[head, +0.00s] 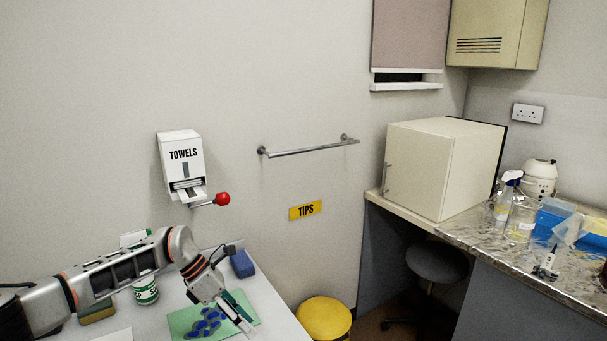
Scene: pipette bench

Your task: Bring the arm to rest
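My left arm reaches in from the left, low over the white bench, with its elbow and wrist bent. My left gripper (244,322) points down and to the right above the right part of a green sheet (182,321) with several blue pieces on it. The fingers look close together, but at this angle and size I cannot tell whether they are open or shut. I see nothing clearly held between them. My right gripper and arm are not in view.
A green-and-white can (146,293) stands beside my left forearm, partly hidden. A blue block (243,264) lies behind the gripper. A towel dispenser (182,160) with a red-knobbed lever (222,199) hangs above. A yellow-lidded bin (324,318) stands right of the bench.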

